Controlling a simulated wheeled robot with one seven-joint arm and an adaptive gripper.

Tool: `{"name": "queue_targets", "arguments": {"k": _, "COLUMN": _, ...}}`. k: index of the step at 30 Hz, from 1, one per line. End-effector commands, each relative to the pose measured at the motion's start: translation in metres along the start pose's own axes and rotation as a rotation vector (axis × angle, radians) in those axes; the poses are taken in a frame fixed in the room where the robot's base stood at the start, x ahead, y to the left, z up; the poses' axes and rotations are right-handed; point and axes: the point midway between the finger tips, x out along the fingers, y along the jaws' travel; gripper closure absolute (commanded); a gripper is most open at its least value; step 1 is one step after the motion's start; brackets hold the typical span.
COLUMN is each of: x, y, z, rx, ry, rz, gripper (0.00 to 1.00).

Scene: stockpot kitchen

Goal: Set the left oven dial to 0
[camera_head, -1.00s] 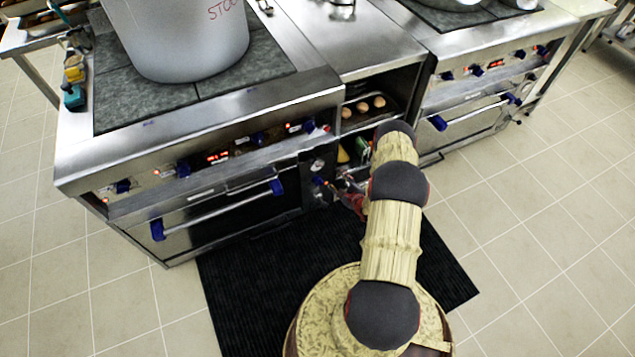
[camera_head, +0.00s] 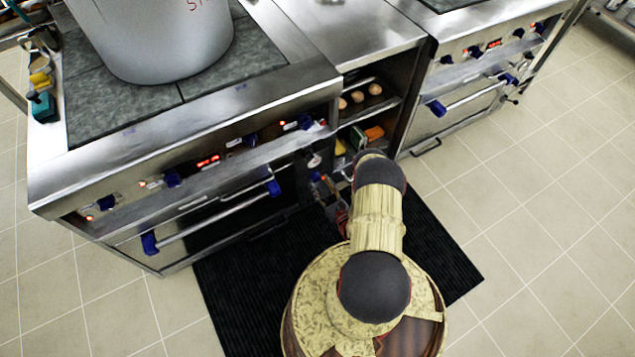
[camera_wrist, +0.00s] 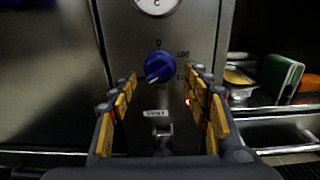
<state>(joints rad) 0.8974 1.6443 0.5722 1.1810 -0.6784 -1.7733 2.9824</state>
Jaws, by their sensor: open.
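A blue oven dial (camera_wrist: 158,67) with a pale pointer mark sits on the steel panel right of the left oven's door. The mark appears to point to the lower left. The "0" label is at the top of the dial, and "100" is at its upper right. In the wrist view, my gripper (camera_wrist: 161,78) is open and empty. Its yellow-padded fingers frame the dial left and right. I cannot tell how far their tips are from the panel. In the head view, the dial (camera_head: 315,176) is small beside my gripper, which my arm partly hides.
A round °C gauge (camera_wrist: 155,4) is above the dial, and a small metal latch (camera_wrist: 163,131) is below it. Open shelves with eggs (camera_head: 358,96) and boxes (camera_wrist: 279,77) stand to the right. The left oven's door handle (camera_head: 210,217) sticks out nearby. A black mat (camera_head: 235,290) covers the floor.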

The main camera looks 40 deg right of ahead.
Motion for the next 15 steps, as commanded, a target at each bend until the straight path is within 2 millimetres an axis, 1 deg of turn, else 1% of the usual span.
{"name": "queue_targets", "arguments": {"k": 1, "x": 0.007, "y": 0.001, "z": -0.002, "rx": 0.0, "ry": 0.0, "rz": 0.002, "gripper": 0.51}}
{"name": "queue_targets", "arguments": {"k": 6, "x": 0.021, "y": 0.001, "z": -0.001, "rx": -0.001, "ry": 0.001, "rz": 0.001, "gripper": 0.51}}
{"name": "queue_targets", "arguments": {"k": 15, "x": 0.025, "y": 0.0, "z": 0.0, "rx": 0.0, "ry": 0.002, "rz": -0.001, "gripper": 0.51}}
